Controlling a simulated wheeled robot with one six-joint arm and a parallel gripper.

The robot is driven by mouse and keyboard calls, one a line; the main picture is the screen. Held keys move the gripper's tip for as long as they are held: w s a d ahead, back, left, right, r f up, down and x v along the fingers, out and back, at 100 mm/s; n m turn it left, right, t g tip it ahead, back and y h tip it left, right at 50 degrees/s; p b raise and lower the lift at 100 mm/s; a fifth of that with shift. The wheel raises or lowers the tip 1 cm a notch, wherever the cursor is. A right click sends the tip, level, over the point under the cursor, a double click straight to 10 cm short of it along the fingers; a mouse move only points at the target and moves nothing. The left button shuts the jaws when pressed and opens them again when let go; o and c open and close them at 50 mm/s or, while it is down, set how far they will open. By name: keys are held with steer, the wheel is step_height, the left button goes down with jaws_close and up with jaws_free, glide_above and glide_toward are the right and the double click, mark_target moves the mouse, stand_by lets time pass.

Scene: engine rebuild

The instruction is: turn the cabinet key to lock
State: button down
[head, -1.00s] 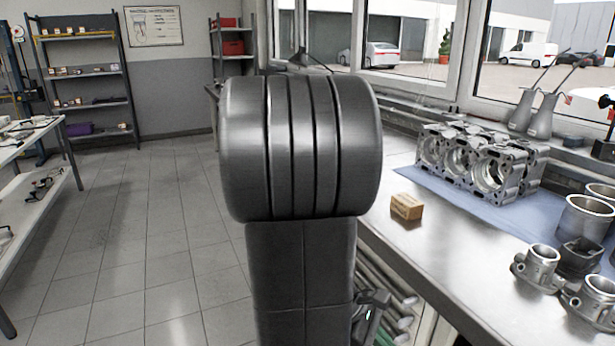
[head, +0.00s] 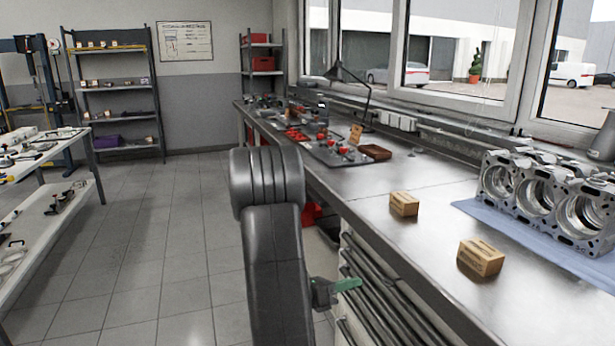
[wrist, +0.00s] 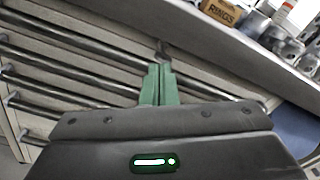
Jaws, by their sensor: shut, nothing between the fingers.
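The cabinet (head: 380,297) is a bank of drawers with long bar handles under the workbench. It also fills the left of the wrist view (wrist: 75,63), tilted. A small dark piece that looks like the key (wrist: 162,50) stands at the cabinet's upper edge, just beyond my fingertips. I cannot tell which way it is turned or whether the fingers touch it. My gripper (wrist: 160,68) has green fingers, shut together with nothing between them. In the head view my gripper (head: 354,285) is beside the drawer front, below the bench edge, and the key cannot be made out.
The workbench (head: 365,195) overhangs the drawers. On it are two small boxes (head: 404,204) (head: 481,258), engine blocks (head: 530,190) on a blue mat and tools farther back. A shelf table (head: 70,165) stands at the left. The floor (head: 150,260) between is clear.

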mark_target(396, 280)
steer(key=w+x, duration=0.1)
steer(key=x, duration=0.5)
steer(key=shift+d, duration=0.2)
steer(key=shift+s+d+f+b, duration=0.1)
steer(key=shift+s+f+b, duration=0.15)
steer(key=shift+b, duration=0.1)
stand_by(0.8)
steer(key=shift+s+r, duration=0.15)
stand_by(0.3)
steer(key=shift+s+d+r+p, duration=0.25)
steer(key=shift+s+r+p, duration=0.05)
steer(key=shift+s+p, duration=0.25)
stand_by(0.5)
